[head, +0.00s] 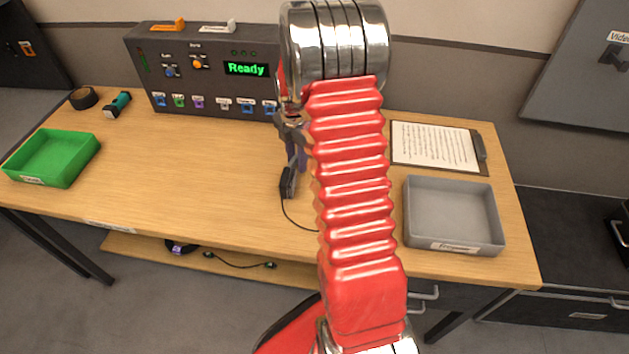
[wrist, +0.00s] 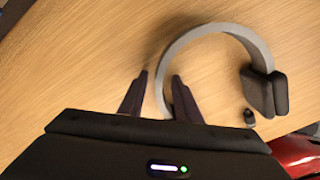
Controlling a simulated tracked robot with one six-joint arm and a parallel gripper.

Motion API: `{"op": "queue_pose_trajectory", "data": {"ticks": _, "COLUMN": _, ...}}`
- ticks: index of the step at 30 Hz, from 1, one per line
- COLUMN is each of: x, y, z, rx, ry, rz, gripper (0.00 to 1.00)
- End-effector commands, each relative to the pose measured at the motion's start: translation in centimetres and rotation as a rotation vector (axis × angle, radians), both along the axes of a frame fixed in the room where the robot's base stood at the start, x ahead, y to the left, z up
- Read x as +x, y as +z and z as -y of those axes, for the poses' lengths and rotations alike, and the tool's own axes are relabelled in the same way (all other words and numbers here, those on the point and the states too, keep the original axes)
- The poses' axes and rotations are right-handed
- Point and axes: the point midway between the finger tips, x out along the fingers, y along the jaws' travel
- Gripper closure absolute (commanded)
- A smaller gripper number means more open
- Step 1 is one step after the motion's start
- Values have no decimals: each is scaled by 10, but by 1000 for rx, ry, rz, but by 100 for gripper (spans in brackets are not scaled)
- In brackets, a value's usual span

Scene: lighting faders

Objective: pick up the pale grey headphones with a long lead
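The pale grey headphones lie on the wooden table. In the wrist view their grey headband (wrist: 205,32) curves in an arc to dark ear pads (wrist: 264,92) at the right. My gripper (wrist: 160,75) is open, with the left side of the band showing between its two dark fingers; I cannot tell whether they touch it. In the head view my red arm hides most of the headphones. A dark ear pad (head: 288,183) shows left of the arm, with a thin dark lead (head: 292,217) curving from it behind the arm.
A control box (head: 205,75) reading "Ready" stands at the back. A green tray (head: 67,181) is at the left; a grey tray (head: 452,247) and clipboard (head: 436,147) are at the right. Purple-marked headphones (head: 180,247) lie on the lower shelf. The table's left middle is clear.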

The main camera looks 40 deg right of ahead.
Motion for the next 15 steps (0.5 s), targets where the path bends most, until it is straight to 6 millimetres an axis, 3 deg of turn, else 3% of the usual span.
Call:
{"op": "queue_pose_trajectory", "data": {"ticks": 9, "x": 0, "y": 0, "z": 0, "rx": 0, "ry": 0, "rz": 0, "gripper": 70}}
{"op": "queue_pose_trajectory", "data": {"ticks": 15, "x": 0, "y": 0, "z": 0, "rx": 0, "ry": 0, "rz": 0, "gripper": 84}}
